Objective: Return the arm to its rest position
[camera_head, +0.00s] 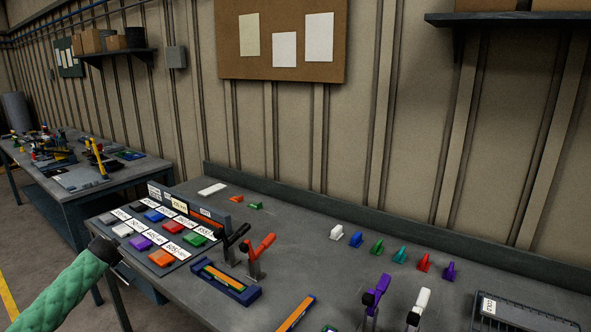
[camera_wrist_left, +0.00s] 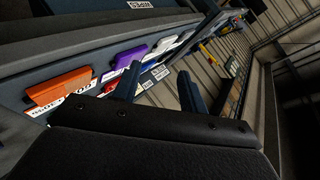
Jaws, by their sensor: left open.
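My left arm with a green padded sleeve (camera_head: 62,292) comes in from the lower left of the head view. Its dark left gripper (camera_head: 118,262) is at the front left edge of the workbench (camera_head: 330,235), beside the labelled panel of coloured blocks. In the left wrist view the two fingers of the left gripper (camera_wrist_left: 158,88) stand apart with nothing between them. An orange block (camera_wrist_left: 58,88) and a purple block (camera_wrist_left: 130,56) lie beyond the fingers there. My right gripper is not in view.
The panel (camera_head: 170,262) holds several coloured blocks. Toggle clamps with black (camera_head: 232,238), orange (camera_head: 261,246), purple (camera_head: 376,290) and white (camera_head: 420,302) handles stand on the bench. A dark blue tray (camera_head: 240,295) lies near the front. A second bench (camera_head: 140,167) stands left.

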